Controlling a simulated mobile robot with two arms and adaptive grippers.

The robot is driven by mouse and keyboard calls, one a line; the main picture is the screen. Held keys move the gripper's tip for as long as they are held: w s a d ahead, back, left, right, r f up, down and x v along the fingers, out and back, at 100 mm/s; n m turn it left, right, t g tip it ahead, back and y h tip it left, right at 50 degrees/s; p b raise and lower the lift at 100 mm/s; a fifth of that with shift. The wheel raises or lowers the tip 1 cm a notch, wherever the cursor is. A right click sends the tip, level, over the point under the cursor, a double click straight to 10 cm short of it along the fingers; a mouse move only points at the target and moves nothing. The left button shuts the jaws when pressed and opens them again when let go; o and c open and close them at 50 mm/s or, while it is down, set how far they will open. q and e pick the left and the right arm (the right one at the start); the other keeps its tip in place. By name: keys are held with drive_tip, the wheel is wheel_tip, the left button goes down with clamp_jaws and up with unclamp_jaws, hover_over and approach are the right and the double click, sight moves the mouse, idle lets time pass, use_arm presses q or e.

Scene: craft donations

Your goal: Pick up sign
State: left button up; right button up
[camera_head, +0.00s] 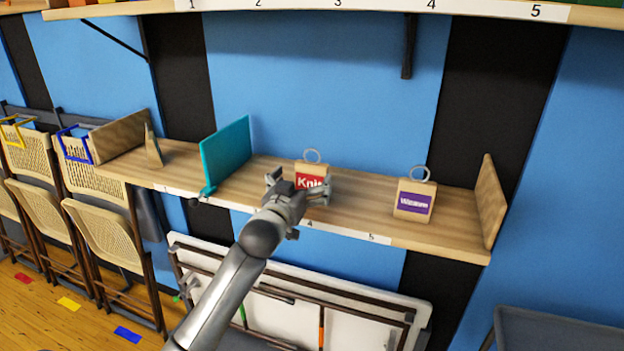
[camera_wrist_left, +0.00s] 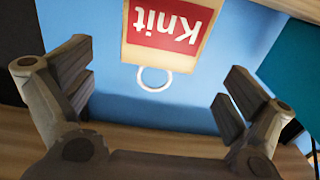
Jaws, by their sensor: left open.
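A wooden sign with a red "Knit" label (camera_head: 311,176) and a pale ring on top stands on the wall shelf. The same Knit sign (camera_wrist_left: 173,32) shows upside down in the left wrist view, with its ring pointing down in the picture. My left gripper (camera_head: 301,186) is in front of this sign in the head view and hides its lower part. In the left wrist view its fingers (camera_wrist_left: 155,90) are spread apart with nothing between them, and the sign lies beyond them. A second wooden sign with a purple label (camera_head: 414,202) stands farther right on the shelf. My right gripper does not show.
The wooden shelf (camera_head: 358,201) has numbers along its front edge. A teal divider (camera_head: 227,149) stands left of the Knit sign, and a wooden end panel (camera_head: 489,203) closes the right end. Folding chairs (camera_head: 105,225) stand at left. A folded white table (camera_head: 280,315) leans below.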

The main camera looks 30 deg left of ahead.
sight(310, 169)
use_arm(q)
drive_tip(key=shift+w, duration=0.65)
drive_tip(key=shift+w+r+p, duration=0.15)
drive_tip(key=shift+w+p, duration=0.05)
drive_tip(key=shift+p, duration=0.1)
drive_tip(key=p+x, duration=0.1)
drive_tip(key=x, duration=0.1)
drive_tip(key=p+x, duration=0.1)
drive_tip(key=shift+w+a+r, duration=0.2)
drive_tip(key=shift+w+a, duration=0.1)
drive_tip(key=shift+w+f, duration=0.15)
drive_tip(key=shift+w, duration=0.35)
drive_tip(key=shift+s, duration=0.1)
drive_tip(key=c, duration=1)
drive_tip(key=shift+c, duration=0.8)
